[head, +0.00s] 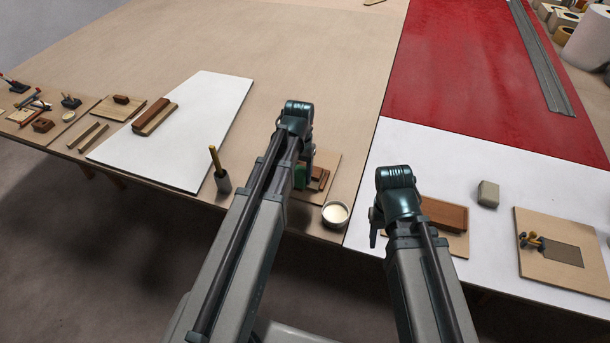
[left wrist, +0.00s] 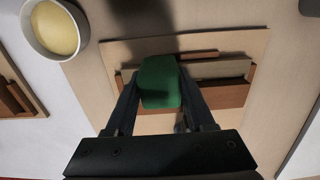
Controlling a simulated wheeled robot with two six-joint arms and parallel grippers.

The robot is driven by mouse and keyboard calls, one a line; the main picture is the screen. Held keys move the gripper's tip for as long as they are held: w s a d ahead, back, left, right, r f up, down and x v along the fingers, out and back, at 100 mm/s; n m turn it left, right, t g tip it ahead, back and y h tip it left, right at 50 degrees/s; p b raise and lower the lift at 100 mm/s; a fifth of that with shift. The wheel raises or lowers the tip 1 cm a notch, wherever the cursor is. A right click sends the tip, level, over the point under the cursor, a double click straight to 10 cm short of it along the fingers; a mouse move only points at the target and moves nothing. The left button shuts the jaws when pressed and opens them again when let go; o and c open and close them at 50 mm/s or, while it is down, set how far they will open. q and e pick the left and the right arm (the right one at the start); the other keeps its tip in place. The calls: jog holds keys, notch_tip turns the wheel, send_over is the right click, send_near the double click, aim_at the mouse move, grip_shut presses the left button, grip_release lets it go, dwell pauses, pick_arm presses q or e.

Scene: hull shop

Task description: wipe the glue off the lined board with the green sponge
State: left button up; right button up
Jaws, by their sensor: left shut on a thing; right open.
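My left gripper (head: 304,168) is shut on the green sponge (left wrist: 160,82). A small part of the sponge (head: 299,176) shows beside my left arm in the head view. The sponge is over a small wooden board (left wrist: 120,50) with brown wooden pieces; I cannot tell whether it touches them. A plain white board (head: 195,135) lies to the left on the table. I make out no lines or glue on it and cannot tell whether it is the lined board. My right gripper (head: 376,226) is open, its fingertips mostly hidden by the arm.
A bowl of cream-coloured stuff (head: 335,213) stands at the front edge, close to my left arm. A brush in a pot (head: 221,172) stands left of it. A grey block (head: 488,194) and a tan board (head: 562,250) lie at right. The tabletop behind is largely clear.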

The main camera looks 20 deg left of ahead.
pick_arm(q)
jog(key=shift+a, duration=0.2)
jog(key=shift+a+f, duration=0.15)
jog(key=shift+a, duration=0.8)
pick_arm(e)
jog(key=shift+f, duration=0.15)
pick_arm(q)
jog(key=shift+a+r+p, duration=0.1)
jog(key=shift+r+p, duration=0.4)
jog(key=shift+r, duration=0.1)
pick_arm(e)
jog(key=shift+r, duration=0.65)
pick_arm(q)
notch_tip(320, 180, up, 6)
jog(key=p, duration=0.5)
jog(key=shift+f+p, duration=0.1)
jog(key=shift+p, duration=0.25)
pick_arm(e)
notch_tip(320, 180, up, 6)
jog(key=shift+f, duration=0.15)
